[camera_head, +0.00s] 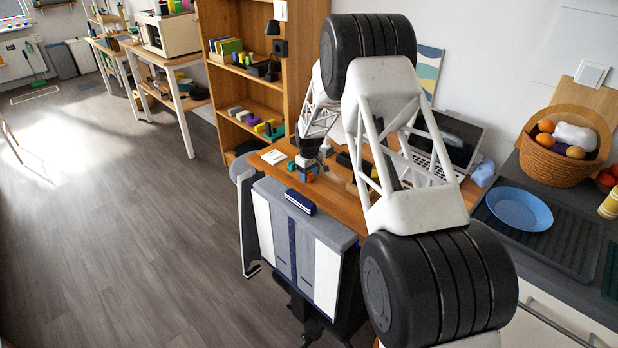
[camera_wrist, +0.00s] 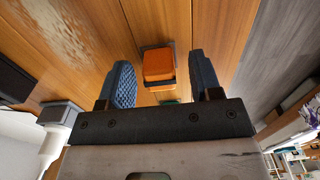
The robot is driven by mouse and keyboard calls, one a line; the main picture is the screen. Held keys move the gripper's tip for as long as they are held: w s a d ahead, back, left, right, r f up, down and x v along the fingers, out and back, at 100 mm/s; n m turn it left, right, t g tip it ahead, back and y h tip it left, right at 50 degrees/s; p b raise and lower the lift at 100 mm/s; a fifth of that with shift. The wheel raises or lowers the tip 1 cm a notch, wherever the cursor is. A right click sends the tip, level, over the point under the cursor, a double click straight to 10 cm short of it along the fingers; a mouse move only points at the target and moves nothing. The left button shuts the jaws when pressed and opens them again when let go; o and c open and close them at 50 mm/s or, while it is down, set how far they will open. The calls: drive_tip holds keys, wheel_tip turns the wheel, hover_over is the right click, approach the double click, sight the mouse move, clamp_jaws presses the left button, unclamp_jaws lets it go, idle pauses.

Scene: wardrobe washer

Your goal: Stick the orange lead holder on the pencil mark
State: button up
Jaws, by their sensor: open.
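The orange lead holder (camera_wrist: 158,65), an orange block with a dark grey part around its ends, is on the wooden desk (camera_wrist: 215,30) in the wrist view. My gripper (camera_wrist: 161,76) is open, with one blue-padded finger on each side of it and a visible gap to both. In the head view, my gripper (camera_head: 308,160) is low over the left part of the desk. A small orange patch of the lead holder (camera_head: 311,177) shows just below it, partly hidden. I cannot make out the pencil mark in either view.
A laptop (camera_head: 452,142) stands at the desk's right, partly behind my arm. A white note (camera_head: 273,157) lies near the left edge. A chair (camera_head: 330,235) with a dark blue case (camera_head: 300,202) stands against the front. A wooden shelf (camera_head: 262,60) rises behind.

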sight(309, 173)
drive_tip(key=shift+r, duration=3.4)
drive_tip(key=shift+r, duration=0.1)
drive_tip(key=shift+s+d+r, duration=0.1)
drive_tip(key=shift+r, duration=0.1)
drive_tip(key=s+d+r+m, duration=0.1)
drive_tip(key=s+d+r, duration=0.3)
drive_tip(key=s+r, duration=0.55)
drive_tip(key=s+d+r+m+t, duration=0.15)
drive_tip(key=s+d+r, duration=0.25)
drive_tip(key=s+r, duration=0.55)
drive_tip(key=s+d+r+m, duration=0.2)
drive_tip(key=s+d+r, duration=0.2)
drive_tip(key=s+r, duration=0.55)
drive_tip(key=s+d+m, duration=0.2)
drive_tip(key=s+d, duration=0.1)
drive_tip(key=s, duration=1.6)
drive_tip(key=s+d+m+t, duration=0.1)
drive_tip(key=s+d+m, duration=0.1)
drive_tip(key=s, duration=1.6)
drive_tip(key=shift+s+d+r+m, duration=0.35)
drive_tip(key=shift+d, duration=0.25)
